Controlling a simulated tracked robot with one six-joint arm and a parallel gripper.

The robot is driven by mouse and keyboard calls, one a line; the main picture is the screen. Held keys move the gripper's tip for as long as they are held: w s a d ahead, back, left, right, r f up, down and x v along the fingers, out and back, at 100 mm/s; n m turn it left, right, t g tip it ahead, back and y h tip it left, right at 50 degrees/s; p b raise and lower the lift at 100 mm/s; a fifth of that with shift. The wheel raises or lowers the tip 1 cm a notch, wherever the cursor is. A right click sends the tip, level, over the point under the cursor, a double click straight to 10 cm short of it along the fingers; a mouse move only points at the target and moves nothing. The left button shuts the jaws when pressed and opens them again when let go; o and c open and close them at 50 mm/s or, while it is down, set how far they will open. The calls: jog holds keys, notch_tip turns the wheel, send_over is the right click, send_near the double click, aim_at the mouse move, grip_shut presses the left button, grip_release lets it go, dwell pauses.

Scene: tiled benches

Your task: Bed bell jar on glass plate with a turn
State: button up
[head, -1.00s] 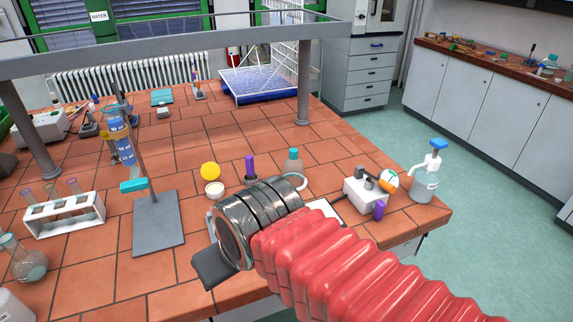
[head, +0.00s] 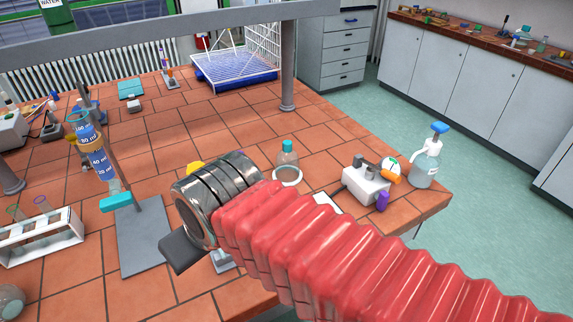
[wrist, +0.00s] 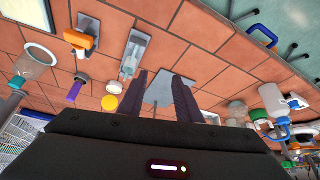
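A clear glass vessel with a teal knob (head: 288,160) stands on the bench beyond my gripper and looks like the bell jar. A pale ring shows at its base; I cannot tell whether this is its rim or the glass plate. It also shows in the wrist view, at the left (wrist: 37,62). I cannot pick out the glass plate for certain. My gripper (head: 182,252) is over the front of the bench, left of and nearer than the vessel. In the wrist view its two dark fingers (wrist: 162,78) stand apart with nothing between them.
A grey stand base (head: 145,240) with a blue column lies left of my gripper. A white box (head: 365,187) and a pump bottle (head: 426,168) stand at the right corner. A yellow round thing (wrist: 110,103) and an orange-topped item (wrist: 82,38) are near.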

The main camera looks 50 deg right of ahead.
jog(key=shift+o, duration=0.5)
jog(key=shift+o, duration=1.1)
jog(key=shift+w+f+m, duration=0.1)
jog(key=shift+f+m, duration=0.1)
jog(key=shift+m, duration=0.2)
jog(key=w+d+f+m+t+y, duration=0.15)
jog(key=w+d+m, duration=0.35)
jog(key=m, duration=0.6)
jog(key=w+d+f+m+t+y, duration=0.1)
jog(key=w+d+m+t+y, duration=0.35)
jog(key=m, duration=0.65)
jog(key=s+d+m+t+h, duration=0.2)
jog(key=d+m+h, duration=0.8)
jog(key=d, duration=1.6)
jog(key=s+m, duration=0.1)
jog(key=m, duration=0.5)
jog(key=shift+d+f+m+h, duration=0.25)
jog(key=shift+f+m+h, duration=0.05)
jog(key=shift+f+m, duration=0.1)
